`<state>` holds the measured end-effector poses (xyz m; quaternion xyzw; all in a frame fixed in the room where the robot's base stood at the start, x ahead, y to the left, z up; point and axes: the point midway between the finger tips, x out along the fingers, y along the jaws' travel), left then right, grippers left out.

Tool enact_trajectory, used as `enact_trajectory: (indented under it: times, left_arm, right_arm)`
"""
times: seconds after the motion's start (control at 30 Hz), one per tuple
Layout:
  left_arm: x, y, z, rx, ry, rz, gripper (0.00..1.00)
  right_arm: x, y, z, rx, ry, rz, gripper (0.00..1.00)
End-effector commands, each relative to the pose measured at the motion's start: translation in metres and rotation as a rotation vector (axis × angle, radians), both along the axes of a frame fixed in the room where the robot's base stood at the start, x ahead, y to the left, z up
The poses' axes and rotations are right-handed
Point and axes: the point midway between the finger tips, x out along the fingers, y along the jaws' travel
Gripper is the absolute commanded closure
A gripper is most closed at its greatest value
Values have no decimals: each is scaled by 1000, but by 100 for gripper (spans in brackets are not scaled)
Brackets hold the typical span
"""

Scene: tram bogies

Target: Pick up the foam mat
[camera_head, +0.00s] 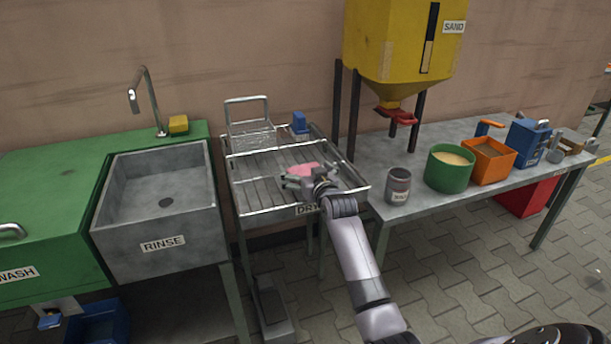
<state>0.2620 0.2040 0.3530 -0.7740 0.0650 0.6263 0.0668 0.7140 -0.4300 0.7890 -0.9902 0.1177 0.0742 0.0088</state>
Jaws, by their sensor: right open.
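A small pink piece (303,169), which looks like the foam mat, lies on the wire drying rack (245,197) in the middle of the view. My right gripper (300,183) is open at the near side of the pink piece and hides part of it. I cannot tell whether the fingers touch it. My right arm reaches up from the lower right over the rack's front edge. My left gripper is not in view.
A wire basket (252,134) and a blue item (300,122) stand at the rack's back. The rinse sink (160,248) is left. Right, a grey table holds a labelled can (398,186), a green pot (448,175) and an orange box (492,163), below the yellow sand hopper (395,45).

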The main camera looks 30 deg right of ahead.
Motion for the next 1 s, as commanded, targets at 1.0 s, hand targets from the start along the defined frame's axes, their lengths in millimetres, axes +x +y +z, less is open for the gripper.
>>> enact_trajectory:
  times: [1.0]
  left_arm:
    - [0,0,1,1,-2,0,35]
  right_arm:
    - [0,0,8,0,-1,1,39]
